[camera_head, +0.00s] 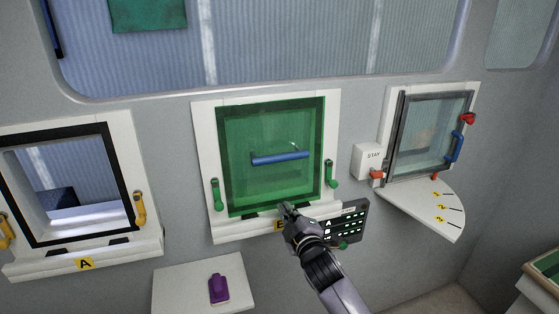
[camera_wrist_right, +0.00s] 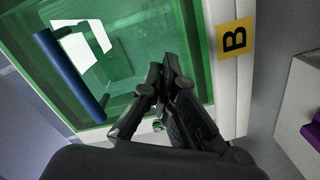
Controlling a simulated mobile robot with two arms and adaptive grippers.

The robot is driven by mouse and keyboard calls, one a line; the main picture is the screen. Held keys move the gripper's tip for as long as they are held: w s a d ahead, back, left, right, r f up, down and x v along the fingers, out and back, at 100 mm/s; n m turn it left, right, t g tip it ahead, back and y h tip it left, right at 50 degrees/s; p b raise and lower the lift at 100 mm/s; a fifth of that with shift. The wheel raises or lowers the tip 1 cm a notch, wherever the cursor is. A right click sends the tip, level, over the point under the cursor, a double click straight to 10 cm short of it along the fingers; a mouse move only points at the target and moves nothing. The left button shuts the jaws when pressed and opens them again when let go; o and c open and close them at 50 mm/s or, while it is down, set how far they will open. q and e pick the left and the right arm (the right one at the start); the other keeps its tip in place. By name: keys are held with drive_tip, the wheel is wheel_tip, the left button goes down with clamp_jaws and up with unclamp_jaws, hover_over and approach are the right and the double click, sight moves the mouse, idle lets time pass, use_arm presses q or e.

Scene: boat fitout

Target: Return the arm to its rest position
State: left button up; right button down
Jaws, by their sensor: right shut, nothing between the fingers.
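My right gripper (camera_head: 287,211) is shut and empty, in front of the lower edge of the green window (camera_head: 245,185) in the middle of the wall. In the right wrist view my right gripper (camera_wrist_right: 163,70) has its fingertips together over the green pane. I cannot tell whether it touches the pane or frame. The blue handle bar (camera_head: 280,158) on the pane is above the gripper. It shows at the left in the right wrist view (camera_wrist_right: 70,78). My left gripper is not in view.
Green latches (camera_head: 215,194) flank the green window. A dark panel (camera_head: 350,225) is right of my right gripper. Window A (camera_head: 125,200) stands left. A purple object (camera_head: 218,288) lies on a white shelf (camera_head: 175,285). A hinged window (camera_head: 395,125) with a STAY block (camera_head: 368,155) is right.

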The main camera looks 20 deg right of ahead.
drive_tip(key=shift+s, duration=0.25)
drive_tip(key=s+d+f+m+g+b, duration=0.1)
drive_tip(key=s+f+g, duration=0.15)
drive_tip(key=f, duration=0.95)
drive_tip(key=s+f+m+g+b, duration=0.1)
drive_tip(key=s+f+g, duration=0.15)
drive_tip(key=f, duration=0.95)
drive_tip(key=s+d+f+m+g+b, duration=0.1)
drive_tip(key=s+f+m+g, duration=0.1)
drive_tip(key=s+f, duration=0.7)
drive_tip(key=s+f+m+g+b, duration=0.15)
drive_tip(key=s+f, duration=0.35)
drive_tip(key=f, duration=0.7)
drive_tip(key=s+f+m+g+b, duration=0.1)
drive_tip(key=s+f+g, duration=0.1)
drive_tip(key=s+f, duration=0.5)
drive_tip(key=s+d+f+m+g+b, duration=0.1)
drive_tip(key=s+f, duration=0.6)
drive_tip(key=s, duration=1.2)
drive_tip(key=s+f+m+g+b, duration=0.1)
drive_tip(key=s+f+g, duration=0.3)
drive_tip(key=s, duration=0.9)
wheel_tip(320, 180, down, 4)
drive_tip(key=shift+s+d+r+m+g+h, duration=0.25)
drive_tip(key=shift+m+g+h, duration=0.1)
drive_tip(key=shift+m, duration=0.4)
